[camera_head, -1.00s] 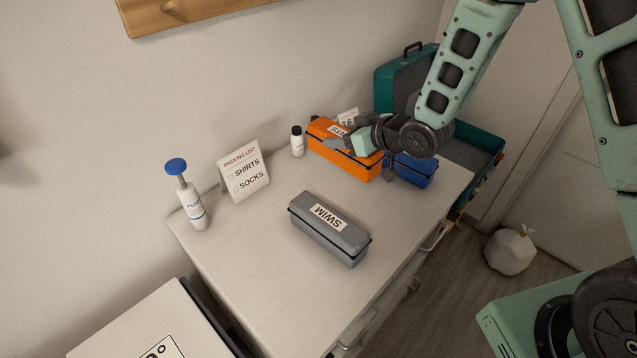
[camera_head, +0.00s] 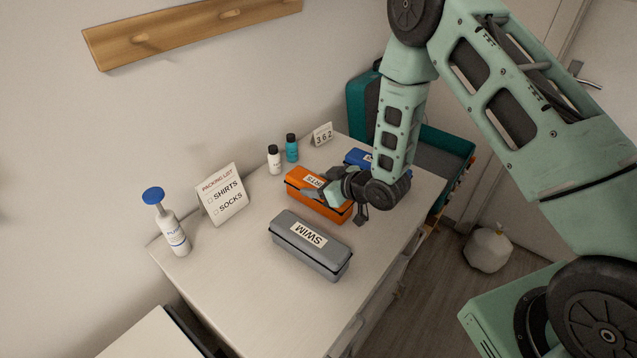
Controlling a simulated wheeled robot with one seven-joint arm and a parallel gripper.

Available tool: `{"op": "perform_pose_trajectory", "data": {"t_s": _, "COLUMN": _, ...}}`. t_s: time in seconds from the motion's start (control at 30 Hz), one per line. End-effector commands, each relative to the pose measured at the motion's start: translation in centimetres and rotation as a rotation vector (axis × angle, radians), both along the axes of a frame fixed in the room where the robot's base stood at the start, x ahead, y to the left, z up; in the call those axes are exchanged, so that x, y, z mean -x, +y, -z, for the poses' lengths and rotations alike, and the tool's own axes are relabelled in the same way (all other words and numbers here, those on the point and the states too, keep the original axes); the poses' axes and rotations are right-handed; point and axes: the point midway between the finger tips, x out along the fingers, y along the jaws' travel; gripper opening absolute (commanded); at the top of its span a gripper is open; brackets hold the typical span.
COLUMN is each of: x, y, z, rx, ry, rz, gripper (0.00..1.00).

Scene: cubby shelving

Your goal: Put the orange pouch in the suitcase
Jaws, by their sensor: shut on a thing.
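The orange pouch (camera_head: 305,190) is a long soft box with a white label, seen behind the grey pouch. My gripper (camera_head: 338,203) is shut on the orange pouch, and its fingers and wrist cover the pouch's right part. I cannot tell whether the pouch touches the dresser top or hangs just above it. The suitcase (camera_head: 450,143) is teal with a grey inside and stands open beyond the dresser's right end. My arm hides its middle.
The grey SWIM pouch (camera_head: 312,247) lies in front. A blue pouch (camera_head: 358,156) lies behind my arm. White (camera_head: 274,160) and teal (camera_head: 291,149) bottles, a 362 sign (camera_head: 323,135), a packing list card (camera_head: 222,195) and a pump bottle (camera_head: 171,232) stand along the wall.

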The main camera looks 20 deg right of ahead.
Motion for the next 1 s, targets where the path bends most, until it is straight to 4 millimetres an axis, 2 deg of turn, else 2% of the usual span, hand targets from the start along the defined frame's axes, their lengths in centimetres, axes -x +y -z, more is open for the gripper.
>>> {"op": "perform_pose_trajectory", "data": {"t_s": 0.3, "x": 0.0, "y": 0.0, "z": 0.4, "rx": -0.001, "ry": -0.002, "rz": 0.000, "gripper": 0.26}}
{"op": "perform_pose_trajectory", "data": {"t_s": 0.33, "x": 0.0, "y": 0.0, "z": 0.3, "rx": -0.001, "ry": -0.001, "rz": 0.000, "gripper": 0.60}}
{"op": "perform_pose_trajectory", "data": {"t_s": 0.4, "x": 0.0, "y": 0.0, "z": 0.3, "rx": 0.000, "ry": 0.000, "rz": 0.000, "gripper": 0.76}}
{"op": "perform_pose_trajectory", "data": {"t_s": 0.77, "x": 0.0, "y": 0.0, "z": -0.2, "rx": -0.001, "ry": -0.001, "rz": 0.000, "gripper": 0.76}}
{"op": "perform_pose_trajectory", "data": {"t_s": 0.87, "x": 0.8, "y": -0.6, "z": -0.5, "rx": 0.001, "ry": -0.001, "rz": 0.002, "gripper": 0.76}}
{"op": "perform_pose_trajectory", "data": {"t_s": 1.0, "x": 2.8, "y": -2.0, "z": -1.7, "rx": 0.001, "ry": -0.001, "rz": 0.003, "gripper": 0.76}}
